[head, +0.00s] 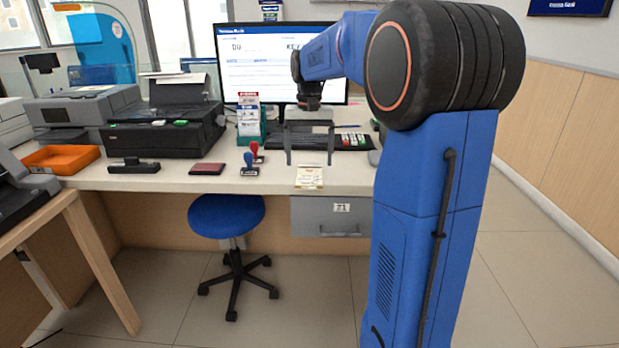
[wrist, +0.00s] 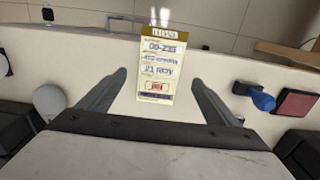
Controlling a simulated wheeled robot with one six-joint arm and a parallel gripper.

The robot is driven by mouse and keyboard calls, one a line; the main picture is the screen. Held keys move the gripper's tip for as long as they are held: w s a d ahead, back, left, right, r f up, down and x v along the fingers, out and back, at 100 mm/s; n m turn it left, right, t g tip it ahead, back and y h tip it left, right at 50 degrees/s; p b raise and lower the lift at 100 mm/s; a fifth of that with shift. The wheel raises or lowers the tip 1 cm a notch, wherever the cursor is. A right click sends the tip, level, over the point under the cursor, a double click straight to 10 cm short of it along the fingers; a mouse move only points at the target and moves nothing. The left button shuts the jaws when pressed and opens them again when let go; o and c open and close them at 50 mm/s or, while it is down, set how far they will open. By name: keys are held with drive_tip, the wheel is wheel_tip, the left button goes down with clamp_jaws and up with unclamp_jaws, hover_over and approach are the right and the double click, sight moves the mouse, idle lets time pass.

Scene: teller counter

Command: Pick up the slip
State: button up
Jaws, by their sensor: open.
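The slip (head: 309,177) is a small cream paper with a gold header, lying at the front edge of the counter above the grey drawer. In the wrist view the slip (wrist: 157,70) shows printed lines and a red stamp box, and its header end reaches the counter edge. My gripper (head: 310,160) is above the counter, just behind the slip in the head view. In the wrist view my gripper (wrist: 157,85) is open, with one finger on each side of the slip and a gap to both. Whether the fingers touch the counter is unclear.
Red and blue stamps (head: 251,160) and a dark red pad (head: 207,169) lie left of the slip. A keyboard (head: 345,140) and monitor (head: 245,60) stand behind. A blue stool (head: 227,214) stands in front of the counter. A grey drawer (head: 330,217) is below.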

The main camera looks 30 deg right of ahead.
sight(309, 176)
drive_tip(key=shift+f, duration=1.9)
drive_tip(key=shift+c, duration=0.3)
drive_tip(key=c, duration=1.1)
drive_tip(key=shift+o, duration=0.2)
wheel_tip(309, 176, up, 10)
drive_tip(key=shift+o, duration=0.8)
